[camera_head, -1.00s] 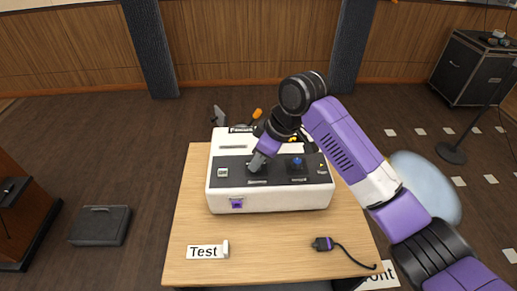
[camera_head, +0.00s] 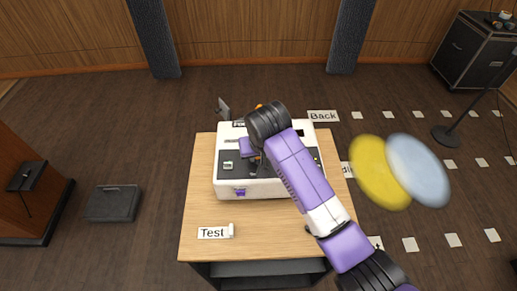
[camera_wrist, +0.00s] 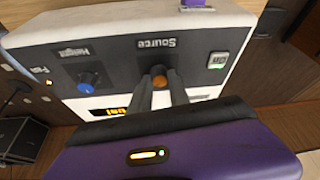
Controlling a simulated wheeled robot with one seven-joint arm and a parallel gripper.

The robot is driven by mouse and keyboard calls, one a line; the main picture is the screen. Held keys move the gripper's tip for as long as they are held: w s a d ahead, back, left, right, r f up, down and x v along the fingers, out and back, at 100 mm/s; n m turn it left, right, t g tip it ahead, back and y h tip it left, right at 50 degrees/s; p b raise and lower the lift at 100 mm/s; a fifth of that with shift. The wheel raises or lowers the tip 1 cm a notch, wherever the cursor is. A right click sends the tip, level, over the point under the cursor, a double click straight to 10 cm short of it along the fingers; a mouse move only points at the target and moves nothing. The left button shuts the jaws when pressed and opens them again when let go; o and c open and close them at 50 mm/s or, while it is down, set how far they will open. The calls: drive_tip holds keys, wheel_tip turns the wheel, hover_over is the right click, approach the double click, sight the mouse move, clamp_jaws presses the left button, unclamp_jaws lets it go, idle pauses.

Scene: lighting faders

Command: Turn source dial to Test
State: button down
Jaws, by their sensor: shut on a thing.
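The white console (camera_head: 240,187) with a dark top panel stands on the wooden table. The source dial (camera_wrist: 159,73), dark with an orange part, is below the upside-down "Source" label in the wrist view. My gripper (camera_wrist: 163,88) is shut on the dial, one finger on each side. In the head view my arm covers the dial and most of the gripper. A card reading "Test" (camera_head: 213,232) lies at the table's front left. The dial's pointer and its position marks cannot be made out.
A blue knob (camera_wrist: 90,79) labelled "Height" and a green-lit button (camera_wrist: 217,60) flank the dial. The table (camera_head: 200,210) has bare wood in front of the console. Yellow (camera_head: 378,175) and pale blue (camera_head: 420,170) light spots lie on the floor to the right.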

drive_tip(key=shift+m+h+p, duration=0.4)
drive_tip(key=shift+m+p, duration=0.1)
drive_tip(key=shift+m, duration=0.5)
drive_tip(key=c, duration=1.3)
unclamp_jaws()
drive_tip(key=shift+o, duration=0.2)
drive_tip(key=b+v, duration=0.1)
drive_tip(key=v, duration=0.7)
drive_tip(key=shift+a, duration=0.1)
